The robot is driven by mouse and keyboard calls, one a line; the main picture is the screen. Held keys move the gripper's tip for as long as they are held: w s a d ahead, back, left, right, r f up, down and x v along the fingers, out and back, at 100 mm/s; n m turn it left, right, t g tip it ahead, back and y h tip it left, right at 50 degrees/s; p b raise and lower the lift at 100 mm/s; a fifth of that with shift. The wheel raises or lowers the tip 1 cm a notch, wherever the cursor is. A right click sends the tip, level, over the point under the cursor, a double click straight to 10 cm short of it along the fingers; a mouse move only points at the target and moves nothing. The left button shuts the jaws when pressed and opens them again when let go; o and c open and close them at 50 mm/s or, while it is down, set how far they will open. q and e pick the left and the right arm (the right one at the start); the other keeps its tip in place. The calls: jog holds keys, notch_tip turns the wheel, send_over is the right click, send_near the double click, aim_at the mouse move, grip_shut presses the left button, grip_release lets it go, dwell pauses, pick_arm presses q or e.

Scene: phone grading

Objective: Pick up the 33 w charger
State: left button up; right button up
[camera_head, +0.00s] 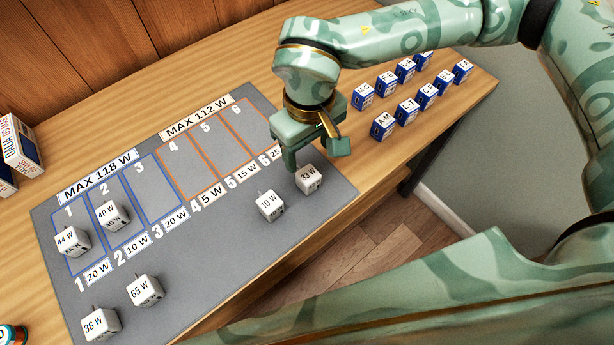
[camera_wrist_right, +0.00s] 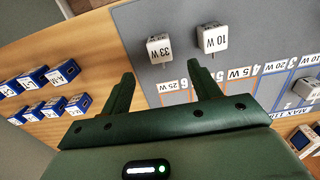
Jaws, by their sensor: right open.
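The 33 W charger (camera_head: 309,179) is a small white cube with printed text at the right end of the grey mat (camera_head: 215,240). It also shows in the right wrist view (camera_wrist_right: 160,48), upside down. My right gripper (camera_head: 318,158) is open and empty, just behind and above the 33 W charger in the head view. In the right wrist view its two green fingers (camera_wrist_right: 164,88) point toward the mat, and the 33 W charger lies beyond the fingertips, between their lines. The 10 W charger (camera_head: 270,205) stands close beside it. My left gripper is not in view.
Chargers of 44 W (camera_head: 72,242), 40 W (camera_head: 112,215), 65 W (camera_head: 145,290) and 36 W (camera_head: 101,324) stand on the mat's left part. Several blue-and-white boxes (camera_head: 383,126) stand on the wooden table at the right. The mat's middle front is clear.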

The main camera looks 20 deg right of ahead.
send_over(309, 174)
notch_tip(309, 174, down, 4)
jog(key=shift+f+b, duration=0.1)
jog(key=shift+b, duration=0.25)
notch_tip(309, 174, down, 5)
jog(key=shift+f+b, duration=0.15)
jog(key=shift+b, duration=0.8)
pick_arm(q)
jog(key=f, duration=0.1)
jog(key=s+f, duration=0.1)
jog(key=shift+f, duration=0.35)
pick_arm(e)
jog(key=c, duration=1.1)
